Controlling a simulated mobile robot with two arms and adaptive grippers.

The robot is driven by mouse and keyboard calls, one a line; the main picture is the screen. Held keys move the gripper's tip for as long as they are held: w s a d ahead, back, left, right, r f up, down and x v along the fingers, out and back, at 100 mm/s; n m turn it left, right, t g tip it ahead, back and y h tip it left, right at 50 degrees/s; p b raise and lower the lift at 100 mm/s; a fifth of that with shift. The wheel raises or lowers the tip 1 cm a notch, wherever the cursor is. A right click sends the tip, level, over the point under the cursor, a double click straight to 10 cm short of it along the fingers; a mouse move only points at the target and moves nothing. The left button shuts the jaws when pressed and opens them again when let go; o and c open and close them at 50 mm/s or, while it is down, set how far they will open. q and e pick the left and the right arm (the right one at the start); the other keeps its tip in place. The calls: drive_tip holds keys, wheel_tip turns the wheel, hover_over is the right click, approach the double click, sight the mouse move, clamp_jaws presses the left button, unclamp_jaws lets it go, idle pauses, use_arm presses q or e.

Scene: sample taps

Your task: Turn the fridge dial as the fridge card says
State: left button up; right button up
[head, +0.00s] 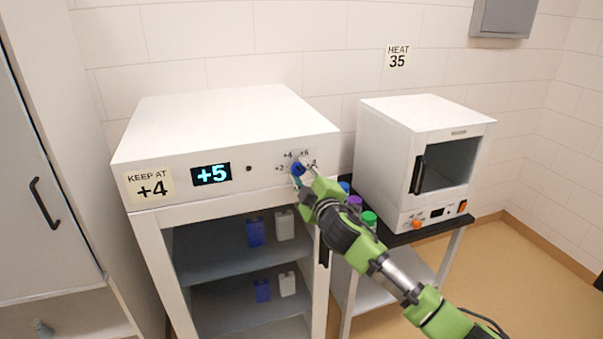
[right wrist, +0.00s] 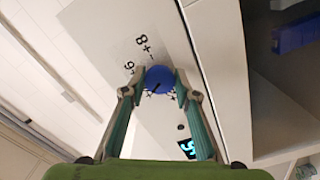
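The fridge card (head: 149,186) on the fridge front reads "KEEP AT +4". The fridge display (head: 211,174) shows +5. The fridge dial (head: 297,169) is a blue knob at the right of the same panel, with printed numbers around it. In the right wrist view the dial (right wrist: 160,77) sits between the two fingertips of my right gripper (right wrist: 160,88), one on each side and seeming to touch it. In the head view my right gripper (head: 304,175) reaches the dial from the lower right and partly covers its numbers. My left gripper is not in view.
The fridge's open shelves (head: 235,262) hold blue and white containers. Right of it, a white heater oven (head: 393,150) stands on a dark-topped table beside several colored-capped bottles (head: 369,219). A "HEAT 35" card (head: 397,56) hangs above. A cabinet (head: 45,150) stands at left.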

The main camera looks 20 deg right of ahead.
drive_tip(key=o, duration=0.4)
drive_tip(key=s, duration=1.2)
drive_tip(key=shift+d, duration=0.2)
